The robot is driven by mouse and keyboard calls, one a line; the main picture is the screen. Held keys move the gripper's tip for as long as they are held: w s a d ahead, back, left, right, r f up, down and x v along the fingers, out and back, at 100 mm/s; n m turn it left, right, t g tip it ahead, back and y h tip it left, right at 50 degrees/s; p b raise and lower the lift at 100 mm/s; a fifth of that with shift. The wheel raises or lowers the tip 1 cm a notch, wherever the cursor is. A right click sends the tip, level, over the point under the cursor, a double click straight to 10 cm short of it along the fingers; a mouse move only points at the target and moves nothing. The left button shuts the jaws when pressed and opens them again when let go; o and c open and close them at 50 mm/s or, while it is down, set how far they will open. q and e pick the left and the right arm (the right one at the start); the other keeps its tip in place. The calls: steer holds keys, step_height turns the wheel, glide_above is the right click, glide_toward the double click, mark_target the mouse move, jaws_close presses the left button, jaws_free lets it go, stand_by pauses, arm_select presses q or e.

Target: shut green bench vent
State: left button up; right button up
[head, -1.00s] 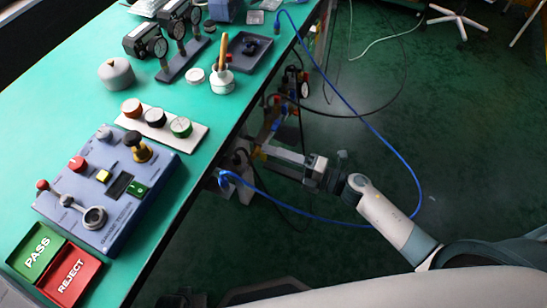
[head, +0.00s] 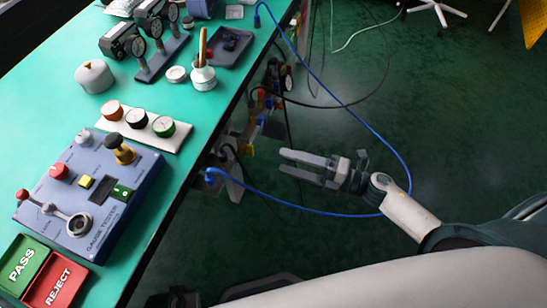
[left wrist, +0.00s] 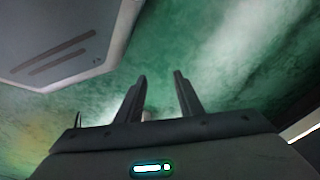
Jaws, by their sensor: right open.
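I cannot clearly make out a green vent in either view. Small fittings with red, blue and yellow parts (head: 266,108) sit below the right edge of the green-topped bench (head: 225,118), partly in shadow. My right gripper (head: 282,161) is open and empty, its two fingers pointing left toward the bench side. It is right of and below these fittings in the picture, with a visible gap. My left gripper (left wrist: 160,77) shows in the left wrist view with its fingers apart and nothing between them, over a blurred green floor.
A blue hose (head: 349,110) loops around my right gripper to a fitting under the bench. A blue gauge tester (head: 140,190), a strip of dials (head: 118,127) and a dark tray (head: 243,60) are on the bench. The floor at right is mostly clear.

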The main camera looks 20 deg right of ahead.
arm_select(q)
steer(key=r, duration=0.2)
steer(key=r+b, duration=0.1)
steer(key=shift+w+r, duration=0.2)
steer(key=shift+r, duration=0.15)
arm_select(e)
steer(key=v, duration=0.8)
steer(key=shift+s+d, duration=0.2)
steer(key=shift+d, duration=0.1)
arm_select(q)
steer(key=shift+d, duration=0.1)
